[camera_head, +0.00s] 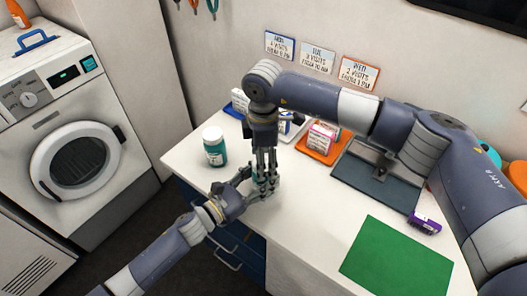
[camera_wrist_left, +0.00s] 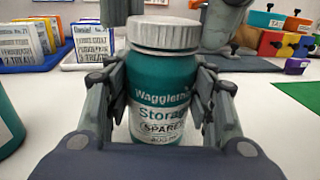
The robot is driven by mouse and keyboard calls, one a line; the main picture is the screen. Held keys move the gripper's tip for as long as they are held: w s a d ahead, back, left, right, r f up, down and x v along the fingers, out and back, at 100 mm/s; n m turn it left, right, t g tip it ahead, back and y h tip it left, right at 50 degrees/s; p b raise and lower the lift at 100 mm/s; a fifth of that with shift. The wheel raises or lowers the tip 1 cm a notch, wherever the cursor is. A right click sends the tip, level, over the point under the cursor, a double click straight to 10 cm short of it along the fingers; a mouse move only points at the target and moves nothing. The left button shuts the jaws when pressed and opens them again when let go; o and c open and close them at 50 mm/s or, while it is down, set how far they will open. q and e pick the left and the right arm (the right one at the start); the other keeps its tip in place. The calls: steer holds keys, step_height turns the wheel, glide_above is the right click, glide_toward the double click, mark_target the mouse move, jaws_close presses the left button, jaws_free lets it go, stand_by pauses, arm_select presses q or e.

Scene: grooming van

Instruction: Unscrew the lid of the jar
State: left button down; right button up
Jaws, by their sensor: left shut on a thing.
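A teal jar (camera_wrist_left: 158,95) with a ridged grey-white lid (camera_wrist_left: 164,33) stands upright in the left wrist view; its label includes the word "SPARE". My left gripper (camera_head: 259,188) is shut on the jar's body, with a finger on each side. My right gripper (camera_head: 266,168) points down from above at the lid. In the left wrist view its dark fingers show on both sides of the lid; whether they press on it I cannot tell. In the head view the grippers mostly hide this jar.
Another teal jar (camera_head: 214,146) with a white lid stands on the white counter (camera_head: 310,220), left of the grippers. An orange tray (camera_head: 315,151) with boxes, a dark mat (camera_head: 362,181), a purple box (camera_head: 424,223) and a green mat (camera_head: 396,259) lie to the right. A washing machine (camera_head: 50,110) stands left.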

steer(key=c, duration=1.1)
steer(key=shift+c, duration=0.2)
